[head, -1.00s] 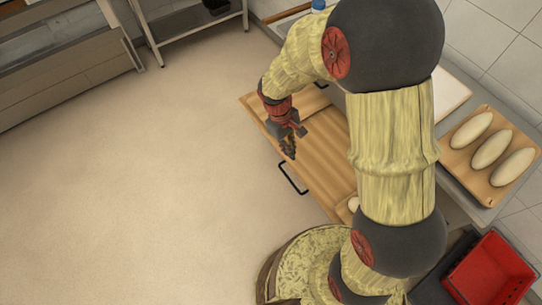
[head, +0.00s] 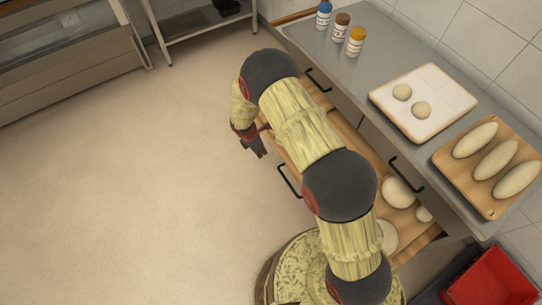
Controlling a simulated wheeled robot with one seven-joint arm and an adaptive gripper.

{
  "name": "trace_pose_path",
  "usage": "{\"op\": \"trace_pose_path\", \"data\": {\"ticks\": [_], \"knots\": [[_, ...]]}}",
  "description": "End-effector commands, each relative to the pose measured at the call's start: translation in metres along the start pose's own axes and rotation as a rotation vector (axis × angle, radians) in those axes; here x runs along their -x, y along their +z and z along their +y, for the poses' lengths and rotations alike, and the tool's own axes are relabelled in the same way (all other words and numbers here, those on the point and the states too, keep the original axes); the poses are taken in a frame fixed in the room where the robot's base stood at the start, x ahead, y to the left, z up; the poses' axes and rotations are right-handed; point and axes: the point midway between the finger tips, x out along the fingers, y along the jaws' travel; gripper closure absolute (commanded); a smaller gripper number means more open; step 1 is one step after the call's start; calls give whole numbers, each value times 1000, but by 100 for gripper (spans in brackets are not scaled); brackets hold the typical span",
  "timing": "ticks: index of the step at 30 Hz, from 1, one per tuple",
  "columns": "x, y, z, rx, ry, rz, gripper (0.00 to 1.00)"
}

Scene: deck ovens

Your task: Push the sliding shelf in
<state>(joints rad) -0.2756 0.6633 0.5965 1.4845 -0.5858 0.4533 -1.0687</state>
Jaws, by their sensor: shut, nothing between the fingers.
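The sliding shelf (head: 414,241) is a wooden board pulled out from under the steel counter. Its black bar handle (head: 290,181) is on its front edge, facing the open floor. Several pale dough pieces (head: 398,192) lie toward its near right end. My arm crosses over the shelf and hides much of its middle. My gripper (head: 257,148) is shut and empty. In the picture it is just left of the shelf's front edge and up-left of the handle, pointing down. I cannot tell its height or whether it touches the shelf.
The counter (head: 350,80) above holds three bottles (head: 340,27), a white board with two dough balls (head: 412,98) and a wooden board with three loaves (head: 490,160). Drawer handles (head: 407,173) face the shelf. A red crate (head: 492,280) is lower right. Floor at left is clear.

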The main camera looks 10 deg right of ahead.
Motion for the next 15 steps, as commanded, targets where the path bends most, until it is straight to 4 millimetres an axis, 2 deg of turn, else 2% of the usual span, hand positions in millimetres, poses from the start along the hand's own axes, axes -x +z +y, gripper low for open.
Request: {"op": "trace_pose_path", "data": {"ticks": [5,15], "knots": [[-18,0,-1,8,-3,0,100],[-85,-1,-2,5,-4,0,100]]}}
